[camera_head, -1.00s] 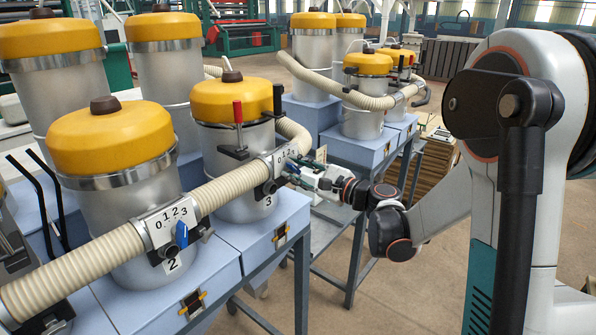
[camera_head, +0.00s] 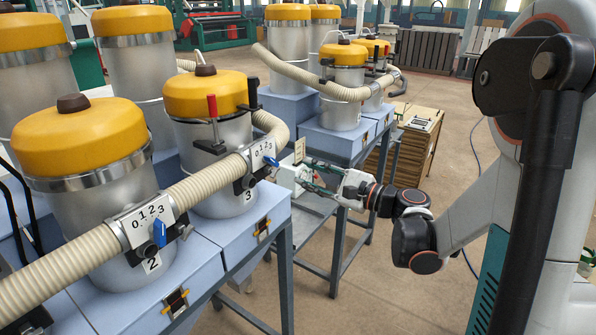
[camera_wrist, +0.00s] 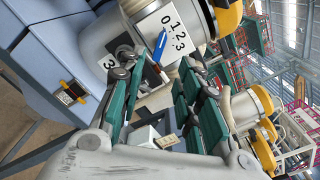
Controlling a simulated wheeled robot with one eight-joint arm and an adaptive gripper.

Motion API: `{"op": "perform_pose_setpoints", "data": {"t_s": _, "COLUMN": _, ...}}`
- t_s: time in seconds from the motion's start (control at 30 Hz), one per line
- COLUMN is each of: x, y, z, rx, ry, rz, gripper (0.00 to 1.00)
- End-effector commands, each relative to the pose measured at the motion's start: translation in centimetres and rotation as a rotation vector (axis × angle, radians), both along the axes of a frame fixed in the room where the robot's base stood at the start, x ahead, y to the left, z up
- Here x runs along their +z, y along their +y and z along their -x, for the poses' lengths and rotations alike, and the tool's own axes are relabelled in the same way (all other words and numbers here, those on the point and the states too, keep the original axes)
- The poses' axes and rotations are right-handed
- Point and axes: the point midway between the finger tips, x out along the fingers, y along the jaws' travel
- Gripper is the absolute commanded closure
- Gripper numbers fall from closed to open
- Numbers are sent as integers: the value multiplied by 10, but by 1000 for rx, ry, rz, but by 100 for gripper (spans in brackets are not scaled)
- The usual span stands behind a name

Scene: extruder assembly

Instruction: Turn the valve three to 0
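Valve three is a white plate (camera_head: 262,152) marked 0 1 2 3, with a blue handle (camera_head: 271,161), on the hose at the drum above the number 3. In the wrist view, the blue handle (camera_wrist: 160,45) shows ahead of the fingers, beside the digits on the plate (camera_wrist: 174,28). My gripper (camera_head: 302,174) is just right of the valve, its teal fingers spread. In the wrist view the gripper (camera_wrist: 153,75) is open and empty, apart from the handle.
Valve two (camera_head: 146,228), with its own blue handle, is at the front left. A ribbed hose (camera_head: 205,187) runs between the valves. Yellow-lidded drums stand on blue boxes. A second blue stand (camera_head: 345,140) is behind my gripper. The floor at the right is open.

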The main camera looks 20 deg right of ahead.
Motion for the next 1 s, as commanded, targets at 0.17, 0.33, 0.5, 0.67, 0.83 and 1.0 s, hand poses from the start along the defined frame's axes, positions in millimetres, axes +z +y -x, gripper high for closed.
{"op": "perform_pose_setpoints", "data": {"t_s": 0.17, "x": 0, "y": -4, "z": 6, "rx": 0, "ry": 0, "rz": 0, "gripper": 68}}
{"op": "perform_pose_setpoints", "data": {"t_s": 0.33, "x": 0, "y": -4, "z": 6, "rx": 0, "ry": 0, "rz": 0, "gripper": 68}}
{"op": "perform_pose_setpoints", "data": {"t_s": 0.5, "x": -2, "y": -5, "z": 7, "rx": 0, "ry": 3, "rz": -4, "gripper": 68}}
{"op": "perform_pose_setpoints", "data": {"t_s": 0.67, "x": -8, "y": -10, "z": 11, "rx": -1, "ry": 19, "rz": -27, "gripper": 68}}
{"op": "perform_pose_setpoints", "data": {"t_s": 0.83, "x": -6, "y": -13, "z": 16, "rx": -2, "ry": 39, "rz": -52, "gripper": 68}}
{"op": "perform_pose_setpoints", "data": {"t_s": 1.0, "x": 0, "y": -13, "z": 16, "rx": 0, "ry": 46, "rz": -64, "gripper": 68}}
